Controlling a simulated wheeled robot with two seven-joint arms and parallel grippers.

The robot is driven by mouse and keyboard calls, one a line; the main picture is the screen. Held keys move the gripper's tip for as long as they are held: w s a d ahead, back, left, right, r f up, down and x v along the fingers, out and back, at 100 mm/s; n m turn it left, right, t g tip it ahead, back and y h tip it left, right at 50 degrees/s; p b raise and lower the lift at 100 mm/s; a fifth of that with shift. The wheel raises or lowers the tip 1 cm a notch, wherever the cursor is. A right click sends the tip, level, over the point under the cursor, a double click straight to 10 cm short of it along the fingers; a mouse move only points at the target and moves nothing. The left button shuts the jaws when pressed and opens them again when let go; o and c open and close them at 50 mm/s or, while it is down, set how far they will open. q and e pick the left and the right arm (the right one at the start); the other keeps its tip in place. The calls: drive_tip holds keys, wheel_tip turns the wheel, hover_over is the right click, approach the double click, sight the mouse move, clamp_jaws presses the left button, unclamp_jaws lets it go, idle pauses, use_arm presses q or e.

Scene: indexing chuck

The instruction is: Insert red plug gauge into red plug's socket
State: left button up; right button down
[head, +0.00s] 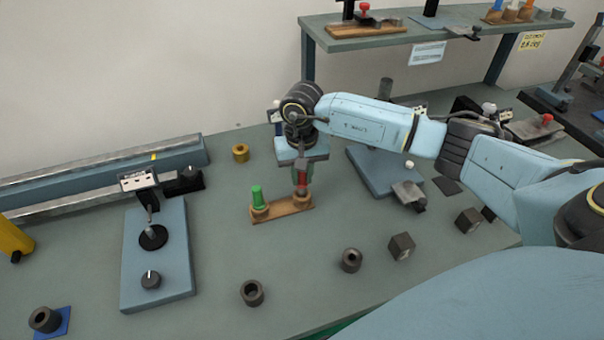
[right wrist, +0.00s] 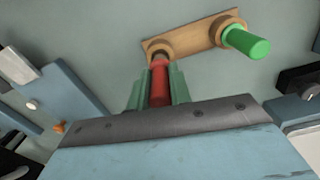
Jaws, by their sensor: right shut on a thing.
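The red plug gauge (right wrist: 159,86) is gripped between the green fingers of my right gripper (right wrist: 160,94). In the head view my right gripper (head: 302,174) points down over the right end of the wooden stand (head: 285,210). The plug's dark lower end is at the red plug's socket (right wrist: 158,46), a round collar on that end of the stand. I cannot tell how far the end is inside the bore. The green plug gauge (head: 257,196) stands in the stand's left socket. My left gripper is not in view.
A brass ring (head: 240,153) lies behind the stand. Dark rings (head: 252,292) (head: 351,260) and a dark block (head: 401,246) lie in front. A blue-grey fixture plate (head: 158,265) is at left; another blue base (head: 375,175) is to the right. The table around the stand is clear.

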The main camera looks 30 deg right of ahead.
sight(302, 183)
drive_tip(key=shift+f+b, duration=0.2)
drive_tip(key=shift+b, duration=0.2)
idle(1.0)
drive_tip(key=shift+f+b, duration=1.7)
drive_tip(key=shift+b, duration=0.1)
idle(1.3)
idle(0.9)
drive_tip(key=c, duration=1.2)
unclamp_jaws()
wheel_tip(302, 183, up, 13)
drive_tip(key=shift+r, duration=0.2)
